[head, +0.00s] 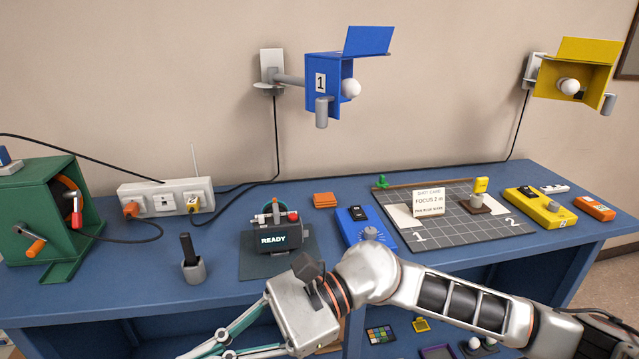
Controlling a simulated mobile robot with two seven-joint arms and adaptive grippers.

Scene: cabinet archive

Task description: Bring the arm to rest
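My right arm comes in from the right edge and reaches across the front of the blue bench (150,290). Its gripper (218,346) hangs at the bottom of the head view, left of the middle, in front of the bench's front edge. Teal finger links point down and left; the fingertips are cut off or hard to make out, so I cannot tell if it is open. I see nothing held in the visible part. My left gripper is not in view.
On the bench stand a green crank box (45,215), a power strip (166,197), a small grey holder (193,268), a device reading READY (275,238), a blue dial box (365,226), a grid board (455,215) and a yellow box (540,207). Blue (323,68) and yellow (590,60) lamps are wall-mounted.

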